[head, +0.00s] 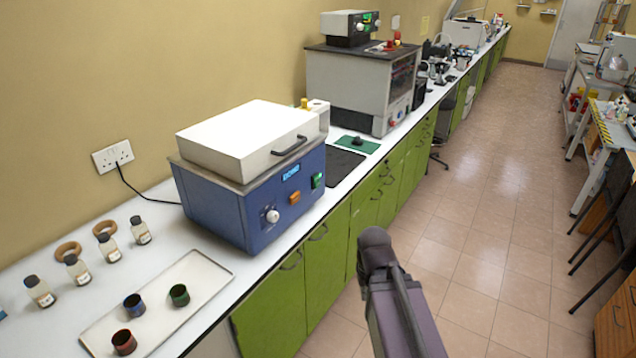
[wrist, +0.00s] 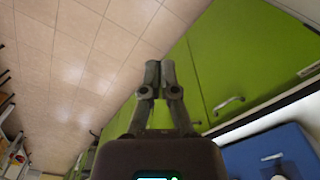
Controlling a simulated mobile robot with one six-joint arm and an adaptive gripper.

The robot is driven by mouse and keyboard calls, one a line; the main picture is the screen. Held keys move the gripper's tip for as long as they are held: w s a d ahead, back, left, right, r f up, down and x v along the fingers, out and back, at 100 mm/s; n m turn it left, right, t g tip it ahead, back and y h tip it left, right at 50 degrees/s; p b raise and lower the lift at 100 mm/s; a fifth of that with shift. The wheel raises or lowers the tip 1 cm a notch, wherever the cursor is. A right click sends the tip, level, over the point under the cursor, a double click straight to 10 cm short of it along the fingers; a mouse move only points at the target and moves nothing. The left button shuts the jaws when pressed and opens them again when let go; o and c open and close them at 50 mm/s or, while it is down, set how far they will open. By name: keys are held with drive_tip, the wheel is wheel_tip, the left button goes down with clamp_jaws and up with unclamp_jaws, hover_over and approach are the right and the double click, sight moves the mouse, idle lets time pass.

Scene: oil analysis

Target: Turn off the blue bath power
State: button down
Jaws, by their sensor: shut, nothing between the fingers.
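The blue bath (head: 250,205) stands on the white counter with its white lid (head: 245,140) closed. Its front has a white knob (head: 272,216), an orange switch (head: 294,198) and a green switch (head: 317,181). In the wrist view part of the blue bath (wrist: 270,150) shows at the lower right. My gripper (wrist: 160,72) is shut and empty, in front of the green cupboards and away from the bath. In the head view my arm is at the lower middle; the fingertips cannot be made out there.
A white tray (head: 196,285) with small coloured cups lies left of the bath, near several capped bottles (head: 78,268) and cork rings. A wall socket (head: 113,156) has a black cable running behind the bath. A large grey machine (head: 345,85) stands farther along. The tiled floor (head: 480,230) beside the counter is clear.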

sight(318, 185)
drive_tip(key=shift+w, duration=0.1)
drive_tip(key=w+a+r+m+t+y+b, duration=0.1)
drive_tip(key=w+m+t+y+b, duration=0.3)
drive_tip(key=w, duration=1)
drive_tip(key=w+a+r+m+t+y+b, duration=0.15)
drive_tip(key=w+y, duration=0.45)
drive_tip(key=w, duration=0.7)
drive_tip(key=w+d+r+m+t+y+b, duration=0.2)
drive_tip(key=w+d+r+t, duration=0.2)
drive_tip(key=w+d, duration=0.2)
drive_tip(key=shift+w+r+b, duration=0.2)
drive_tip(key=shift+w+b, duration=0.15)
drive_tip(key=shift+w, duration=0.9)
drive_tip(key=shift+w+a, duration=0.1)
drive_tip(key=shift+a, duration=0.05)
drive_tip(key=b+x, duration=0.1)
drive_tip(key=x, duration=0.8)
drive_tip(key=b+x, duration=0.1)
drive_tip(key=x, duration=0.3)
drive_tip(key=shift+w+a+r+b, duration=0.15)
drive_tip(key=shift+w+a+b, duration=0.1)
drive_tip(key=shift+a+b, duration=0.15)
